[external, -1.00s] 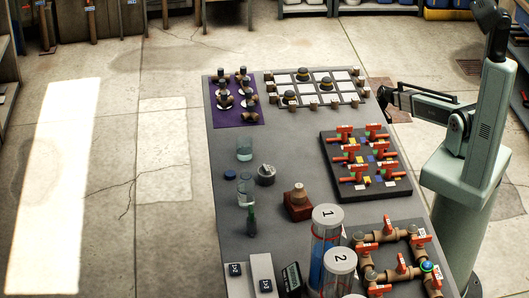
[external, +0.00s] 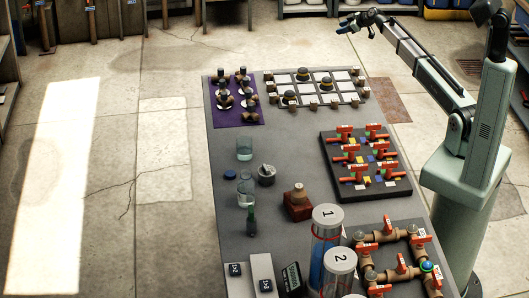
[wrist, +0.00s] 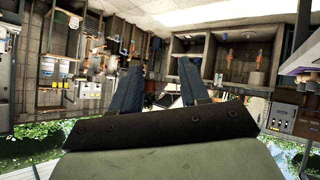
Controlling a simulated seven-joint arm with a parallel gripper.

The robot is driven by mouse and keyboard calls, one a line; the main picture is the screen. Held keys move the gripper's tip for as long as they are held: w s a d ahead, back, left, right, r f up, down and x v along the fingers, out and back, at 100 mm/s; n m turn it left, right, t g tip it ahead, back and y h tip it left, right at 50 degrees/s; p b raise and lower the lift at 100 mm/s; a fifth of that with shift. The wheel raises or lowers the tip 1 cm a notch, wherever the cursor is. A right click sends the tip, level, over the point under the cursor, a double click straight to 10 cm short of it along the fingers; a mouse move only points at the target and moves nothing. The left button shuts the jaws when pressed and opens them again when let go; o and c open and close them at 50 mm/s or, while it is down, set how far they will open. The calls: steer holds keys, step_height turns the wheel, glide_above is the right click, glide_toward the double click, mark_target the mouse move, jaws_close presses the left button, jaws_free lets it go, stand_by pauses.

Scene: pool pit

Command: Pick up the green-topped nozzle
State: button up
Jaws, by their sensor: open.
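My gripper (external: 350,26) is raised beyond the far end of the table, high and well apart from everything on it. In the wrist view its two fingers (wrist: 158,80) are spread with nothing between them. I cannot single out the green-topped nozzle for certain. Small green parts show among the red-handled fittings on the black board (external: 334,186). A blue-green round cap (external: 427,267) sits on the pipe loop at the near right. Several small dark-topped pieces stand on the purple mat (external: 219,118); their top colours are too small to tell. The wrist view shows no table pieces.
A white-squared grid board (external: 303,88) with small pieces lies at the far right of the table.

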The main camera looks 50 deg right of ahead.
steer(key=w+a+r+n, duration=0.2)
steer(key=w+a+r, duration=0.25)
steer(key=r, duration=0.45)
steer(key=w+a+r+n+y, duration=0.25)
steer(key=w+a, duration=0.25)
steer(key=a, duration=0.8)
steer(key=s+a+f+n+g+y, duration=0.15)
steer(key=a+n+g, duration=0.55)
steer(key=a, duration=4)
steer(key=s+a+n+g, duration=0.1)
steer(key=s+a+n, duration=0.35)
steer(key=a, duration=1.15)
steer(key=r+n+g+h, duration=0.2)
steer(key=n+g+h, duration=0.15)
steer(key=n, duration=0.35)
glide_above(251, 208)
steer(key=shift+t+h, duration=0.25)
steer(key=shift+h, duration=0.2)
steer(key=f, duration=0.8)
steer(key=shift+w+d+f, duration=0.1)
steer(key=shift+w+d, duration=0.25)
steer(key=shift+s+a+f, duration=0.1)
steer(key=shift+s+f, duration=0.05)
steer(key=shift+f, duration=0.75)
steer(key=shift+s+a+f, duration=0.1)
steer(key=shift+a+f, duration=0.05)
steer(key=shift+f, duration=0.7)
steer(key=shift+s+a+f, duration=0.1)
steer(key=shift+s+f, duration=0.05)
steer(key=shift+f, duration=0.75)
